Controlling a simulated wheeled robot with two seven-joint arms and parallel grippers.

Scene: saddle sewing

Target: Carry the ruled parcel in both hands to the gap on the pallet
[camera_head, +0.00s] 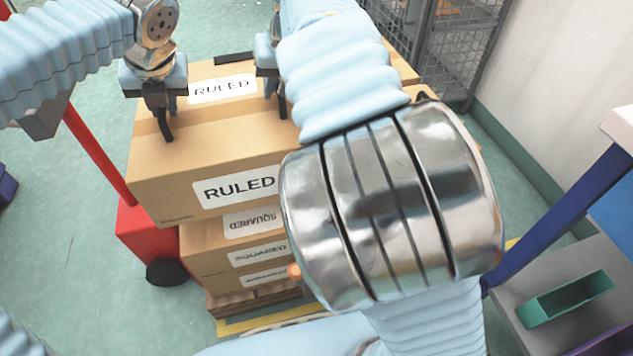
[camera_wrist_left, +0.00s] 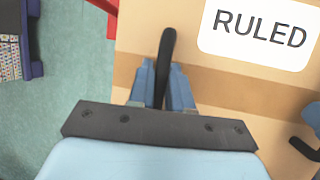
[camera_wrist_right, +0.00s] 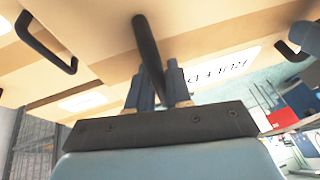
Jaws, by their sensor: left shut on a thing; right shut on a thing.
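The ruled parcel (camera_head: 160,190) is a tan box with "RULED" labels on its top and front. It sits over the stacked boxes at centre left in the head view, shifted left of them. I cannot tell whether it touches them. My left gripper (camera_head: 160,118) is shut on a black handle at the parcel's left, also seen in the left wrist view (camera_wrist_left: 165,90). My right gripper (camera_head: 274,92) is shut on another black handle, seen in the right wrist view (camera_wrist_right: 153,85). My right arm hides the parcel's right part. The pallet (camera_head: 250,301) shows under the stack; no gap is visible.
Boxes labelled "SQUARED" (camera_head: 205,262) stand below the parcel. A red truck (camera_head: 140,228) with a dark wheel is at their left. A wire cage (camera_head: 455,50) stands behind at the right. A blue-legged table (camera_head: 570,195) and a green tray (camera_head: 565,300) are at the right.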

